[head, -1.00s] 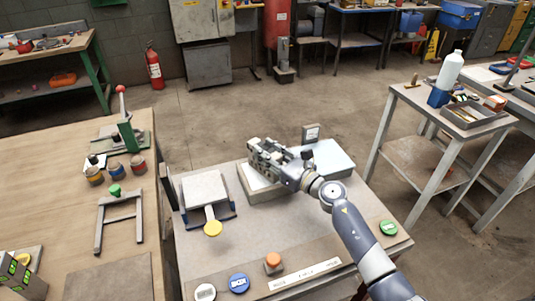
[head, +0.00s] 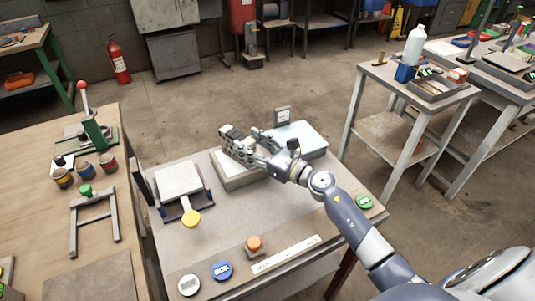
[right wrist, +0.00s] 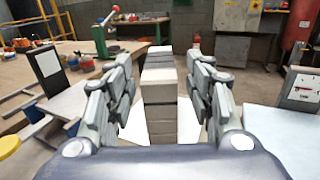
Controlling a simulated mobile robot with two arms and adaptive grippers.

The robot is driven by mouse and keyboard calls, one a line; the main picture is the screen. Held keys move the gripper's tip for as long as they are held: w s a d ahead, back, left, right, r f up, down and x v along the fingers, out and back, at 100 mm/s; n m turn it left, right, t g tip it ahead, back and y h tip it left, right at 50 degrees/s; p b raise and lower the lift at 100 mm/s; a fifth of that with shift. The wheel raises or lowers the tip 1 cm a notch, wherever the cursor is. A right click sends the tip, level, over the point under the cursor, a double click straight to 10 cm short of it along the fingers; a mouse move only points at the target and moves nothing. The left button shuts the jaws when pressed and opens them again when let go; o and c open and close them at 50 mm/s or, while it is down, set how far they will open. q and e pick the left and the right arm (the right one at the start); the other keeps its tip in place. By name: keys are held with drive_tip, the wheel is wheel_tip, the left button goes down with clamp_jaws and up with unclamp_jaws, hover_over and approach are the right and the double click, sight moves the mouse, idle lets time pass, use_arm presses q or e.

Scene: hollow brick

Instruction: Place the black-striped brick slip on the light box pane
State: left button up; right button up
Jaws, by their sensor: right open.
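My right gripper (head: 248,141) is open over the light box in the head view. A grey, banded brick slip (right wrist: 160,95) with darker stripes lies between its spread fingers (right wrist: 160,90) in the right wrist view, with a narrow gap on each side. The slip (head: 233,140) also shows at the fingers in the head view, partly hidden by them. The white light box pane (right wrist: 188,125) shows beneath it; the box wall (head: 240,181) shows in the head view. Whether the slip rests fully on the pane is hidden. My left gripper is out of view.
A pale plate (head: 303,138) stands right of the light box. An orange button (head: 254,243) and round badges are at the bench front.

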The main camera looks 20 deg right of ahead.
drive_tip(key=b+v, duration=0.1)
drive_tip(key=v, duration=0.6)
drive_tip(key=shift+s+d, duration=0.2)
drive_tip(key=shift+s, duration=0.1)
drive_tip(key=shift+f, duration=0.1)
